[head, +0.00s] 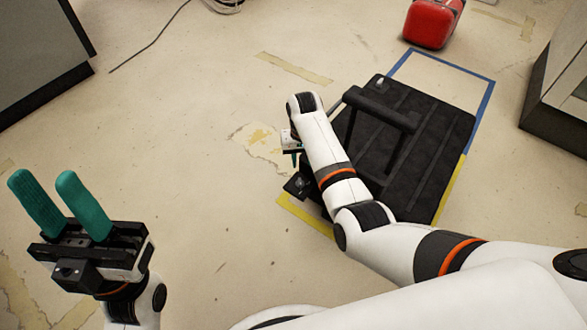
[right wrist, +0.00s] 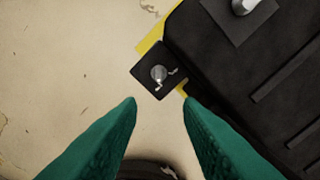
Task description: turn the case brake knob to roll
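The black case (head: 437,150) lies on the floor with a raised bar handle. At its near left corner a black square plate carries a small silver knob (head: 300,183). In the right wrist view the knob (right wrist: 158,73) sits on its plate (right wrist: 146,84), just beyond the fingertips. My right gripper (right wrist: 160,101) is open, its two teal fingers apart with nothing between them. In the head view my right gripper (head: 294,160) is mostly hidden by its arm, close to the knob. My left gripper (head: 44,176) is open and empty, far to the left of the case.
Blue tape (head: 447,67) and yellow tape (head: 305,216) outline the case's floor spot. A red case (head: 432,24) stands behind it. Grey cabinets stand at the left (head: 38,55) and right (head: 558,95). Another silver fitting (right wrist: 243,5) is on the case. Floor left of the case is clear.

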